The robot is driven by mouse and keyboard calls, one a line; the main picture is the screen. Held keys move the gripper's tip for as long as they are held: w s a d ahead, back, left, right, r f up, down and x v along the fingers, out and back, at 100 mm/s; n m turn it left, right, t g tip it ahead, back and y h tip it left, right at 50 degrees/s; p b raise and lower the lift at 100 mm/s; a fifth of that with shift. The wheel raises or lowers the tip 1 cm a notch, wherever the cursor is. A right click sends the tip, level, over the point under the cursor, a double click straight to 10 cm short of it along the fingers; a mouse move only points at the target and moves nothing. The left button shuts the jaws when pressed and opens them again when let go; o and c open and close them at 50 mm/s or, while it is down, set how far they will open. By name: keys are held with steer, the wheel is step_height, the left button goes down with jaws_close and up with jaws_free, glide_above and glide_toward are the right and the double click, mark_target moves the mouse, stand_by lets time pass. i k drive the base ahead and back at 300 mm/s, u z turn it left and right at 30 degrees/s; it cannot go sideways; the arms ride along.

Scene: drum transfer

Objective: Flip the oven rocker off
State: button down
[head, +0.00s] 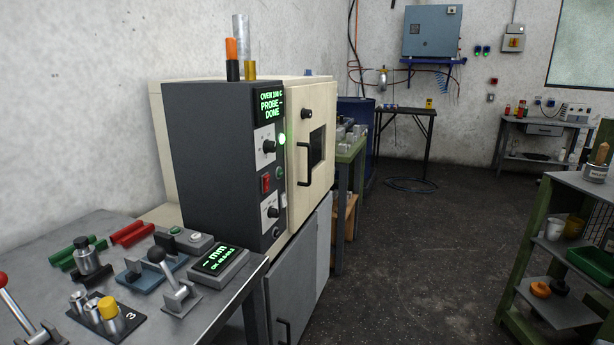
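The oven (312,120) is a cream box with a closed door, left of the middle in the head view. Its dark grey control panel (215,150) faces me. A small red rocker (266,184) sits on the panel between two black knobs on pale plates. The rocker is too small to tell which way it is tipped. A green display (270,105) at the top reads "OVEN", "PROBE" and "DONE". A green lamp (282,139) glows below it. My gripper is not in view.
A metal bench (215,305) at the lower left holds levers, colored tubes, a small display box (218,262) and a numbered block (108,318). A green shelf rack (545,220) stands at right. The dark floor (420,260) between is clear.

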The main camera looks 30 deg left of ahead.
mark_target(266, 179)
steer(key=u, duration=0.45)
steer(key=i, duration=1.1)
steer(key=u, duration=0.7)
